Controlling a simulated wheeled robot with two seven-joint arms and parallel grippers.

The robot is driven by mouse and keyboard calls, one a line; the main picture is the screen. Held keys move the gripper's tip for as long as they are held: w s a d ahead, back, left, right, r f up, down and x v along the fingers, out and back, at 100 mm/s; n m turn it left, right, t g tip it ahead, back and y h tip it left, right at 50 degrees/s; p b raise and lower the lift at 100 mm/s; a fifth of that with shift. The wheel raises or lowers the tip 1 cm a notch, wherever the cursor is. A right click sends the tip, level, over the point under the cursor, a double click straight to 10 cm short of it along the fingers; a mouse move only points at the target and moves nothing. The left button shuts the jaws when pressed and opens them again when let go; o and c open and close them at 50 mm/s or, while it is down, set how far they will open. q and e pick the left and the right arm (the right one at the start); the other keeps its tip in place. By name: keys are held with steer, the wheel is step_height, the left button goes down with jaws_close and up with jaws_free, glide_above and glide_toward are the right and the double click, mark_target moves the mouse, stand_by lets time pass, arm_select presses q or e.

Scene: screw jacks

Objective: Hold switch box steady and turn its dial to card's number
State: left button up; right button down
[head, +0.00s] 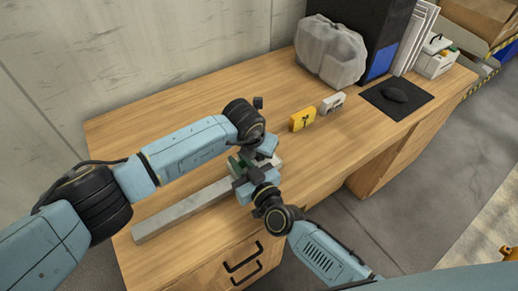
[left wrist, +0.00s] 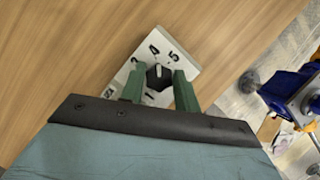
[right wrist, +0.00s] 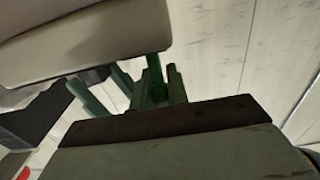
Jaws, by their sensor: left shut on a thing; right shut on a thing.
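The switch box (left wrist: 143,60) is a pale plate with black digits; a 4 and a 5 can be read near its upper edge. Its dark dial (left wrist: 158,76) is at the middle, between the green fingers of my left gripper (left wrist: 158,88), which is shut on it. In the head view the box (head: 277,161) is mostly hidden by my grippers. My right gripper (head: 242,178) is shut at the box's near-left side; its contact is hidden. A yellow card (head: 302,119) stands behind the box with a dark mark, too small to read surely.
A long grey bar (head: 185,208) lies on the wooden desk (head: 130,140), left of the box. A small pale block (head: 332,103) stands beside the card. The desk's back left is clear.

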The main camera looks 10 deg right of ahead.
arm_select(q)
steer(key=n+y, duration=0.1)
steer(key=n, duration=0.2)
steer(key=n+t, duration=0.1)
steer(key=n, duration=0.1)
steer(key=shift+n+y, duration=0.4)
steer(key=n+y, duration=0.2)
steer(key=n, duration=0.3)
steer(key=shift+d+n, duration=0.1)
steer(key=shift+n, duration=0.3)
steer(key=shift+y, duration=0.3)
steer(key=o, duration=1)
steer(key=shift+c, duration=0.2)
